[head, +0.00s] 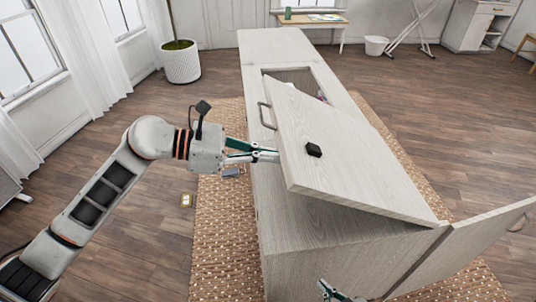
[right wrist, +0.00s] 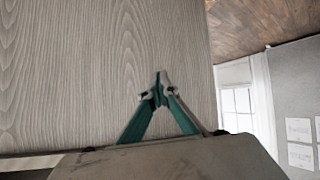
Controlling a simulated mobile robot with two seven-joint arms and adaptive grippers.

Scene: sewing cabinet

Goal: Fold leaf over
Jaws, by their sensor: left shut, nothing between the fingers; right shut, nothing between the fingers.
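The pale wood leaf (head: 335,150) lies tilted over the sewing cabinet (head: 275,52) in the head view, its left edge raised above the top. My right gripper (head: 330,291) is low at the front of the cabinet, partly cut off. In the right wrist view it is shut (right wrist: 161,76) before a wood-grain panel (right wrist: 90,70).
A cabinet door (head: 465,248) stands open at the lower right. An opening in the cabinet top shows behind the leaf, partly covered. A woven rug (head: 222,230) lies under the cabinet. A potted plant (head: 182,65) stands at the back left.

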